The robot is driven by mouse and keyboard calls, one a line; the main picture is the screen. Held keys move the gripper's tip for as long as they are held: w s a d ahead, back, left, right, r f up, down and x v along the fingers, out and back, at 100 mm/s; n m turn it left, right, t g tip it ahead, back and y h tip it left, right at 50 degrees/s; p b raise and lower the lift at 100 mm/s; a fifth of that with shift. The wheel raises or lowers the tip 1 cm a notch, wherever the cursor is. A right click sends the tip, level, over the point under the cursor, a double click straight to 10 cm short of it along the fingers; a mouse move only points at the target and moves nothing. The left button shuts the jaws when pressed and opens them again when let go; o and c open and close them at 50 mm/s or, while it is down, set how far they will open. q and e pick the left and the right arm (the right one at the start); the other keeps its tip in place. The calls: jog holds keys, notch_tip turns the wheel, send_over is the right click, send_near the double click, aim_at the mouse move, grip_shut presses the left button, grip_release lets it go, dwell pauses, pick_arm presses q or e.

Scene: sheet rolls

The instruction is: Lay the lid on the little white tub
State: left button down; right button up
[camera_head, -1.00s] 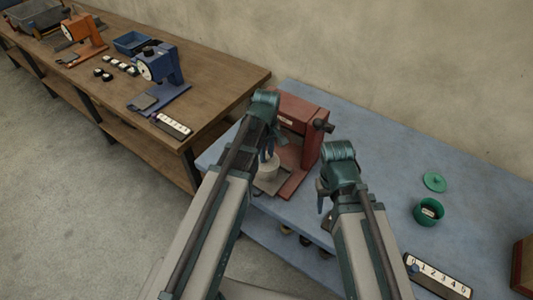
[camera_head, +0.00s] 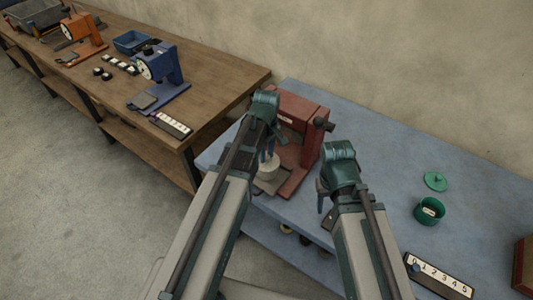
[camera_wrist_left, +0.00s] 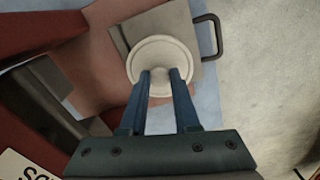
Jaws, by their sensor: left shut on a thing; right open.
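A round white lid (camera_wrist_left: 160,58) with a small knob shows in the left wrist view. My left gripper (camera_wrist_left: 160,76) is shut on the knob, and its blue fingers point at the lid's middle. In the head view the white piece (camera_head: 270,166) is under my left gripper (camera_head: 268,153), above the grey plate of the red machine. The lid covers what is directly below it, so I cannot tell whether a white tub is there or touches it. My right gripper (camera_head: 322,195) is open and empty above the blue table, to the right of the red machine.
The red machine (camera_head: 300,115) stands close beside my left gripper. Its grey plate has a dark handle (camera_wrist_left: 217,35). A green tub (camera_head: 429,210), a green lid (camera_head: 435,181) and a numbered strip (camera_head: 440,275) are at the right. The blue table's (camera_head: 375,150) middle is clear.

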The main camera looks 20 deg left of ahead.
dwell(0.3)
pick_arm(q)
jog(key=c, duration=0.6)
grip_release()
jog(key=shift+o, duration=0.4)
jog(key=o, duration=0.4)
jog(key=shift+o, duration=0.2)
jog(key=shift+r+p, duration=3.55)
